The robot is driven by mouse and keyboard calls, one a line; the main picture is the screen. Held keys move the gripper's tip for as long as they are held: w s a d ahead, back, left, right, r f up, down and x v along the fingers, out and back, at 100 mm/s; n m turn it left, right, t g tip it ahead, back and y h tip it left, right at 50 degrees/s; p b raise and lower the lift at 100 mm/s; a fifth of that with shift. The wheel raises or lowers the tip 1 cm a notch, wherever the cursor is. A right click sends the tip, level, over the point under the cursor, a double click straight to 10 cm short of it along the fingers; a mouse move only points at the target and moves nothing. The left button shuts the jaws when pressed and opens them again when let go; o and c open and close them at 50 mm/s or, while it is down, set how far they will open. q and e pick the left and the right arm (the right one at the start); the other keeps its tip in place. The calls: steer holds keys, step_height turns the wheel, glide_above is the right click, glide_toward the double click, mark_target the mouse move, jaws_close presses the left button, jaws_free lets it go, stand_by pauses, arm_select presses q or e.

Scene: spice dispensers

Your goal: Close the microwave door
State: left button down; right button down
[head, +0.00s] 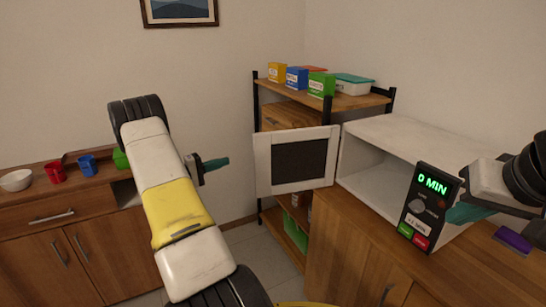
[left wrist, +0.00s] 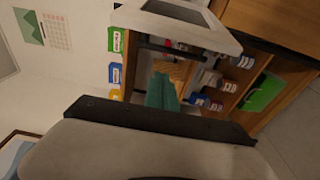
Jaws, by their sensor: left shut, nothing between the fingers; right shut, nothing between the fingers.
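The white microwave (head: 385,132) stands on the wooden counter at the right with its inside showing. Its door (head: 264,162), white with a dark window, stands wide open on the left side. The black control panel (head: 428,205) reads 0 MIN. My left gripper (head: 222,162) is shut and empty, left of the door and apart from it. In the left wrist view the teal fingers (left wrist: 161,90) are together, with the door (left wrist: 222,40) beyond them at the top. My right gripper (head: 462,213) is shut and empty beside the control panel; whether it touches is unclear.
A shelf (head: 350,97) with several coloured boxes stands behind the door. A purple item (head: 513,240) lies on the counter at the right. A sideboard (head: 85,195) with a bowl (head: 16,181) and cups stands at the left. Open floor lies between.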

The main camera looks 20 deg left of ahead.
arm_select(q)
steer(key=x, duration=1.1)
steer(key=shift+s+d, duration=0.3)
steer(key=shift+s, duration=0.4)
steer(key=shift+s+d, duration=0.35)
steer(key=shift+s, duration=0.3)
steer(key=shift+s+d, duration=0.3)
steer(key=shift+s, duration=0.4)
steer(key=shift+s, duration=0.1)
